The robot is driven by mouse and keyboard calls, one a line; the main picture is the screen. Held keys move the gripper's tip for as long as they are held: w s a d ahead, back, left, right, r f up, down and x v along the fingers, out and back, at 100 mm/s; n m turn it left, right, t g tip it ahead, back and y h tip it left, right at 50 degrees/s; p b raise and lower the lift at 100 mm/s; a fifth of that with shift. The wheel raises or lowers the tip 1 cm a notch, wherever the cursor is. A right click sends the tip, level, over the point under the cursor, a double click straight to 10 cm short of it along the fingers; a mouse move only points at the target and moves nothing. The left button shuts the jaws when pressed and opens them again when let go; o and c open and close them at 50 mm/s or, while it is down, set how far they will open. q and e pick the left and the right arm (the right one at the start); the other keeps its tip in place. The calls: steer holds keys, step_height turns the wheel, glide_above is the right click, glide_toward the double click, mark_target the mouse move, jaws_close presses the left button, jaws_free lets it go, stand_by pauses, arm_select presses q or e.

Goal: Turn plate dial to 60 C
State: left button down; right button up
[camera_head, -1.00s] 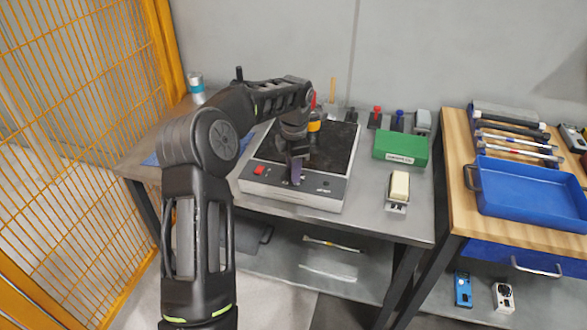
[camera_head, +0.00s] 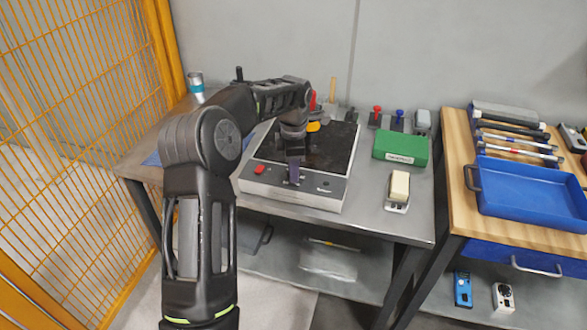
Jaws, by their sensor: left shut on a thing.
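The hot plate (camera_head: 322,196) stands on the grey metal bench, with a dark flat top and a light front panel. A red switch (camera_head: 259,169) sits at the left of that panel. My left gripper (camera_head: 294,180) points down at the middle of the front panel, shut on the plate dial. The fingers hide the dial, so its setting cannot be read. My right gripper is not in view.
A green box (camera_head: 400,147) and a cream-topped block (camera_head: 399,187) stand right of the plate. Red- and blue-topped items (camera_head: 377,115) line the back. A blue tray (camera_head: 528,190) lies on the wooden table at right. Orange mesh fencing (camera_head: 75,120) bounds the left.

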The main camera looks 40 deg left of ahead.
arm_select(q)
steer(key=m, duration=0.4)
steer(key=m+p, duration=0.1)
steer(key=m, duration=0.5)
steer(key=shift+r, duration=0.1)
steer(key=m+p, duration=0.1)
steer(key=m, duration=0.3)
steer(key=shift+s+a+h, duration=0.1)
steer(key=shift+h, duration=0.3)
steer(key=m+p, duration=0.1)
steer(key=m, duration=0.9)
steer(key=shift+a+m, duration=0.1)
steer(key=shift+m, duration=0.2)
steer(key=m+p, duration=0.1)
steer(key=m, duration=0.4)
steer(key=shift+g, duration=0.3)
steer(key=m, duration=0.5)
steer(key=shift+m+p, duration=0.4)
steer(key=shift+m, duration=2.1)
